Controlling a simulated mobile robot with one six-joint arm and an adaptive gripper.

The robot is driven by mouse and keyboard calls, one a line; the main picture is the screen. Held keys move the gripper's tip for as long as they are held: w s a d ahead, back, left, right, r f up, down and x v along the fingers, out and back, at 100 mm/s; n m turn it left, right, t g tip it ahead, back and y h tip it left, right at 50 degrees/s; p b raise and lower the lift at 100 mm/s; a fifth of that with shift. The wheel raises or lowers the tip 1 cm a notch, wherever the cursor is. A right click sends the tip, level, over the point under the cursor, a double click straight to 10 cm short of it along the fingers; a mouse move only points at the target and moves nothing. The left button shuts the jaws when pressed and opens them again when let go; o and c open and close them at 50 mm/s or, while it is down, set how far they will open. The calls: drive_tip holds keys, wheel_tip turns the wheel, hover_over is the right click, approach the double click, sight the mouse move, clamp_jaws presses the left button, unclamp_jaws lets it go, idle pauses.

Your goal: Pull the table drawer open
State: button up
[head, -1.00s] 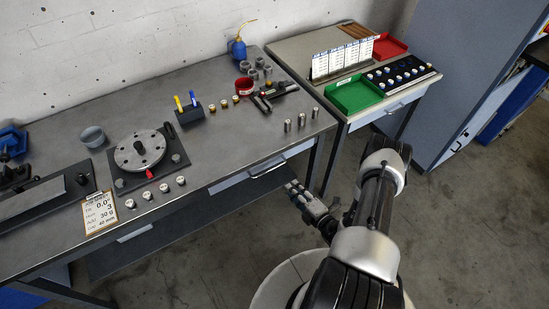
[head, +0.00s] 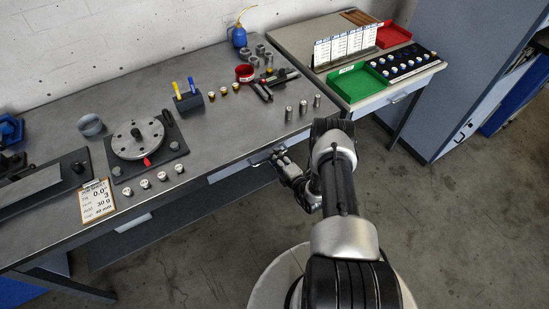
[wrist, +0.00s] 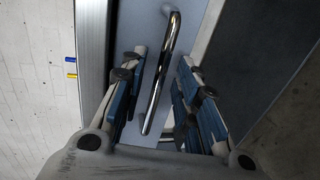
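The table drawer (head: 226,173) is a pale blue-grey front under the workbench edge, and it appears closed. Its shiny bar handle (wrist: 163,72) runs lengthwise through the wrist view, in front of the drawer face (wrist: 188,30). My gripper (head: 279,154) is at the right part of the drawer in the head view, partly hiding the handle. In the wrist view my gripper (wrist: 163,62) is open, with one blue-padded finger on each side of the handle. Gaps show between the handle and both fingers.
The workbench (head: 215,138) carries a rotor fixture (head: 138,138), several small weights and a pen block (head: 188,101) above the drawer. A side table (head: 360,103) with green and red trays stands to the right. Open floor (head: 440,230) lies at the lower right.

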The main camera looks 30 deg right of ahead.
drive_tip(key=shift+x, duration=0.85)
clamp_jaws()
